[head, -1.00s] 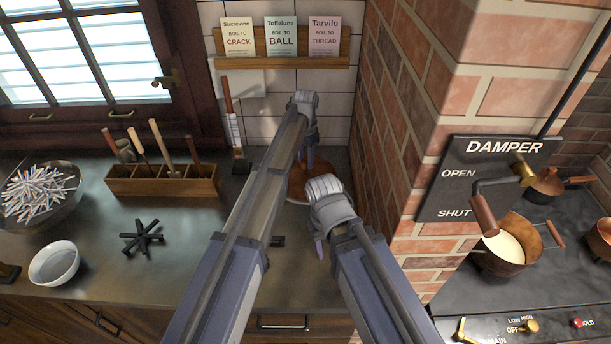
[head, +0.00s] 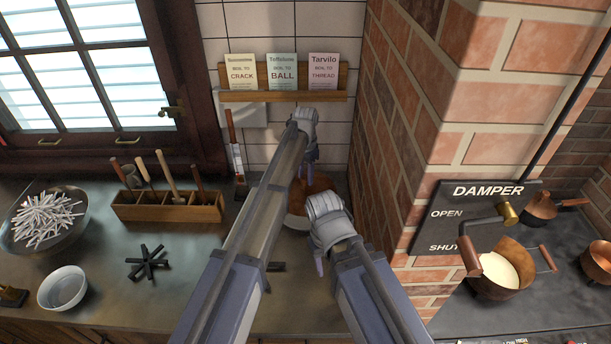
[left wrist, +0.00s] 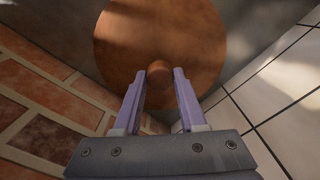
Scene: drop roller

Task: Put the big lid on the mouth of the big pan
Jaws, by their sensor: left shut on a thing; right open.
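A round brown-copper lid (left wrist: 150,35) with a knob (left wrist: 160,72) fills the top of the left wrist view. My left gripper (left wrist: 160,85) is shut on the knob. In the head view the lid (head: 318,186) is partly hidden behind my arms, at the back of the counter beside the brick wall. My left gripper (head: 309,172) is over it. My right gripper (head: 320,262) is open and empty, nearer the camera.
A brick pillar (head: 470,110) with a damper plate (head: 440,240) separates counter and stove. The damper's crank handle (head: 468,256) overlaps the pan's left edge in view. Smaller copper pans (head: 540,206) stand nearby. A tool box (head: 165,210), black trivet (head: 147,263) and bowls (head: 62,288) occupy the left counter.

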